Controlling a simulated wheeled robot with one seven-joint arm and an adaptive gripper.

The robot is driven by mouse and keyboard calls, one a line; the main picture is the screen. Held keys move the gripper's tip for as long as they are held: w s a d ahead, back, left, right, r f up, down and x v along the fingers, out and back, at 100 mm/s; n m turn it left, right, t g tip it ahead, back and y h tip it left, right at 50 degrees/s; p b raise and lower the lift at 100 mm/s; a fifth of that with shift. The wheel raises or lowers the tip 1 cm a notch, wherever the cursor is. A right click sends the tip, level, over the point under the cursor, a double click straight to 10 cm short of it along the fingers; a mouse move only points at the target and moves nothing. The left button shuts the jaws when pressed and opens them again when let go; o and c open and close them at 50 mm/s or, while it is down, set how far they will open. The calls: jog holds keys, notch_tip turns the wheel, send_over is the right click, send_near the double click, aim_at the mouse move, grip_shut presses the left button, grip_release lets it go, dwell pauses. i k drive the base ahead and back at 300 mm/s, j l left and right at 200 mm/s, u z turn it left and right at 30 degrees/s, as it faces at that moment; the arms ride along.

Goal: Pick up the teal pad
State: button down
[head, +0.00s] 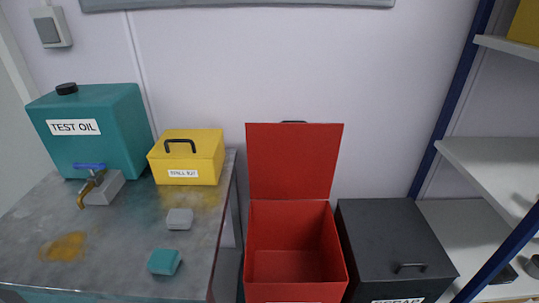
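The teal pad (164,262) is a small block lying on the grey metal table (120,234), near its front right part. Nothing touches it. A similar light grey pad (180,219) lies a little behind it and to the right, apart from it. My gripper does not show in the head view.
A teal TEST OIL tank (110,140) with a tap (88,182) stands at the table's back left, beside a yellow box (190,158). A yellowish spill (63,246) marks the tabletop. Right of the table are an open red bin (296,220), a closed dark bin (395,245) and shelves (490,160).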

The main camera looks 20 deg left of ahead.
aim_at(162, 261)
jog(key=u, duration=1.7)
